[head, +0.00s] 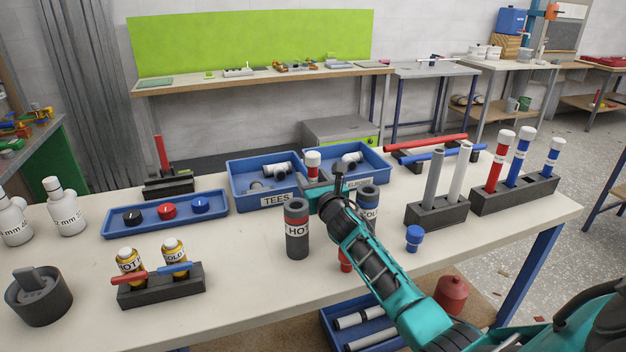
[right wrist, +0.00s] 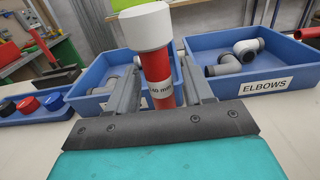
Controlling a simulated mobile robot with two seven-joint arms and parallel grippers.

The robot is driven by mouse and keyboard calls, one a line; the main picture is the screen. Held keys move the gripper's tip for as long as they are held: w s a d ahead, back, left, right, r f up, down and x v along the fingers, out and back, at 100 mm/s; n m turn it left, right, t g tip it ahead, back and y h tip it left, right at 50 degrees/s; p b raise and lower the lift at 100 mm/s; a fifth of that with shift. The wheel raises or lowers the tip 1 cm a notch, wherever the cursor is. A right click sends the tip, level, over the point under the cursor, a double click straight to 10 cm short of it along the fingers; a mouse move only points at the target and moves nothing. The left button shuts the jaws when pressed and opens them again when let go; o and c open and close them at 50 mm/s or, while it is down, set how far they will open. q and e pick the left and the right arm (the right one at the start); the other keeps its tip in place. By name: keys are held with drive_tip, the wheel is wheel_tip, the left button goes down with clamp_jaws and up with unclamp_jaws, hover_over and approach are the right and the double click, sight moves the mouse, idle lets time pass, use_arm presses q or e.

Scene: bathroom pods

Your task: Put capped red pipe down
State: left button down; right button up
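The capped red pipe (right wrist: 155,66), red with a white cap and a millimetre label, stands roughly upright between the fingers of my right gripper (right wrist: 160,92). The fingers close on both sides of it. In the head view its cap (head: 313,158) shows above the gripper (head: 318,188), in front of the blue bins; its lower end is hidden. Another red pipe with a white cap (head: 498,160) stands in a black rack (head: 515,194) at the right, beside two capped blue pipes (head: 521,155). My left gripper is not in view.
The TEES bin (head: 240,190) and ELBOWS bin (head: 383,166) stand behind the gripper. The HOT cylinder (head: 297,232) and COLD cylinder are close by. A black block with grey and white pipes (head: 437,212) and a small blue piece (head: 414,238) are to the right. The front left table is partly clear.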

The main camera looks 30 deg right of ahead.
sight(314, 180)
drive_tip(key=shift+r, duration=0.25)
drive_tip(key=p+v, duration=0.1)
drive_tip(key=v, duration=0.5)
drive_tip(key=shift+a+f, duration=0.1)
drive_tip(key=shift+s+a, duration=0.15)
drive_tip(key=shift+s, duration=0.55)
